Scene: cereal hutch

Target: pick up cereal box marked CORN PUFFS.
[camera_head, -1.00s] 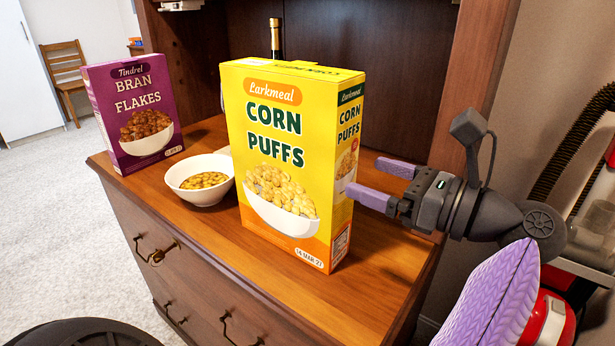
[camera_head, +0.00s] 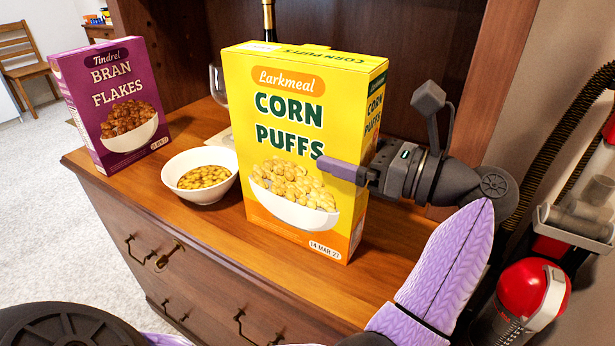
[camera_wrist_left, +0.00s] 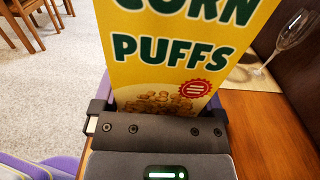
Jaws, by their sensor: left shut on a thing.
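The yellow CORN PUFFS box (camera_head: 285,215) stands upright on the wooden hutch top, in the middle of the head view. One purple finger lies across the front face; the other is hidden behind the box. In the left wrist view the side panel of the CORN PUFFS box (camera_wrist_left: 180,50) fills the space between the fingers of the left gripper (camera_wrist_left: 160,104). I see no gap under the box. My right gripper is not in view.
A white bowl of cereal (camera_head: 200,193) stands close left of the box. A purple BRAN FLAKES box (camera_head: 85,120) is farther left. A wine glass (camera_head: 217,85) and a bottle (camera_head: 268,20) stand behind. The hutch's right upright (camera_head: 500,80) is close behind my gripper.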

